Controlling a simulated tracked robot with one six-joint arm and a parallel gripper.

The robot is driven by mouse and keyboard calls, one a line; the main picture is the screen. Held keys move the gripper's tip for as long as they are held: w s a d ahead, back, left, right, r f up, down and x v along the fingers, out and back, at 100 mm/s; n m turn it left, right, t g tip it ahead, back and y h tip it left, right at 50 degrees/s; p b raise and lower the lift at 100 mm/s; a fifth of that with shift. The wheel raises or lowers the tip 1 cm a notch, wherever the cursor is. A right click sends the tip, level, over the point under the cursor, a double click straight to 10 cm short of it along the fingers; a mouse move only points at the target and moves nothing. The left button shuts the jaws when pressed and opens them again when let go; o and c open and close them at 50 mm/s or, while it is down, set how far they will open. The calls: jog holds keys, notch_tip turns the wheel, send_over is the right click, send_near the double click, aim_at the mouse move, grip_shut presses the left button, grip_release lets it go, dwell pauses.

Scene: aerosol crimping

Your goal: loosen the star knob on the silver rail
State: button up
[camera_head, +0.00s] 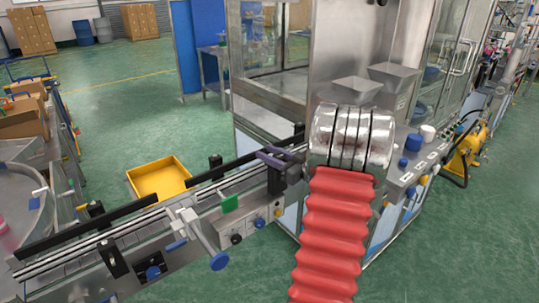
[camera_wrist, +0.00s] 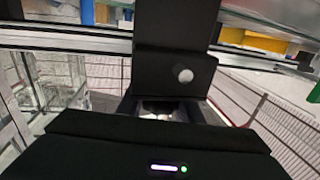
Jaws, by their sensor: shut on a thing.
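The silver rail (camera_head: 150,222) runs diagonally across the conveyor in the head view, and a long metal rail (camera_wrist: 60,42) crosses the top of the wrist view. My gripper (camera_wrist: 165,108) shows in the wrist view as a broad black body, close against a black block (camera_wrist: 175,45) with a round pale button on it. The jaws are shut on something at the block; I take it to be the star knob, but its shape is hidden. In the head view my gripper is hidden behind my silver wrist, near a dark clamp (camera_head: 276,179) on the rail.
Other black clamps (camera_head: 113,258) stand along the rail. A control box (camera_head: 238,222) with a green tag sits below it. A glass-and-steel machine cabinet (camera_head: 330,50) stands close behind my arm. A yellow tray (camera_head: 160,178) lies on the floor beyond the conveyor, with open green floor around it.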

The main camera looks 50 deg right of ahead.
jog(key=o, duration=1)
jog(key=shift+o, duration=0.2)
jog(key=shift+d+m+h, duration=0.1)
jog(key=shift+m+h, duration=0.3)
jog(key=shift+h, duration=0.2)
jog(key=shift+d+m+g+h, duration=0.15)
jog(key=shift+m+h, duration=0.3)
jog(key=shift+h, duration=0.25)
jog(key=shift+d+m+g+h, duration=0.15)
jog(key=shift+m+h, duration=0.3)
jog(key=shift+h, duration=0.25)
jog(key=shift+s+d+m+g+h, duration=0.1)
jog(key=shift+d+m+g+h, duration=0.2)
jog(key=shift+m+h, duration=0.4)
jog(key=shift+s+d+m+g+h, duration=0.1)
jog(key=shift+m+g+h, duration=0.3)
jog(key=shift+h, duration=0.5)
jog(key=shift+d+m+g+h, duration=0.15)
jog(key=shift+m+g+h, duration=0.15)
jog(key=shift+m+h, duration=0.4)
